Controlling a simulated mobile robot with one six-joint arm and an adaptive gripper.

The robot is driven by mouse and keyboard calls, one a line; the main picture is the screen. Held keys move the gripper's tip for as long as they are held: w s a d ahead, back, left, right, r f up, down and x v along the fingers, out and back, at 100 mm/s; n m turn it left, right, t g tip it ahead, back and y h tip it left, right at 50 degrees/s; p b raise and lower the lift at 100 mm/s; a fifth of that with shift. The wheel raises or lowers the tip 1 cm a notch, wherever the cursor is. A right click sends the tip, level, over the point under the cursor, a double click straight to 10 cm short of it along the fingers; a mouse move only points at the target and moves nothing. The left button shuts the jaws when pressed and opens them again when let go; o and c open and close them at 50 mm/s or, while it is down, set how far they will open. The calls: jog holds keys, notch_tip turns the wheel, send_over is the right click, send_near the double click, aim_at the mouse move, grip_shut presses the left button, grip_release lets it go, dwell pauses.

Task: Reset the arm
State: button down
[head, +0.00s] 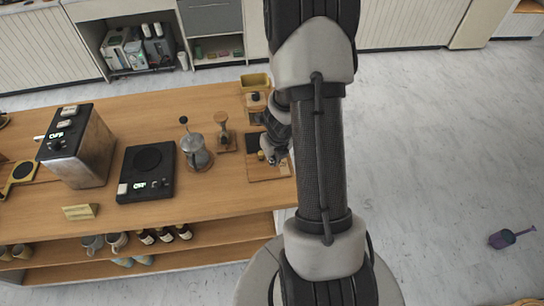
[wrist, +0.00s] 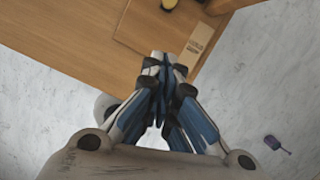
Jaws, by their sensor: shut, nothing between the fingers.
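My gripper (head: 274,158) is at the right end of the wooden cart top (head: 225,190) in the head view, beside or over a small wooden board (head: 268,172). In the wrist view my gripper (wrist: 163,60) has its two fingers together at the tips, shut with nothing between them. Its tips point at the corner of the board (wrist: 150,25), near a pale labelled tag (wrist: 199,38). My arm comes down through the middle of the head view and hides part of the floor behind it.
A metal pot (head: 195,152), a tamper-like tool (head: 224,135), a black hot plate (head: 148,172) and a boxy machine (head: 80,150) stand left of the gripper. A yellow container (head: 255,82) is behind. A purple pan (head: 503,238) lies on the open floor at right.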

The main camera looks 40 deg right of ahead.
jog(key=shift+p+v, duration=0.35)
jog(key=shift+v, duration=0.5)
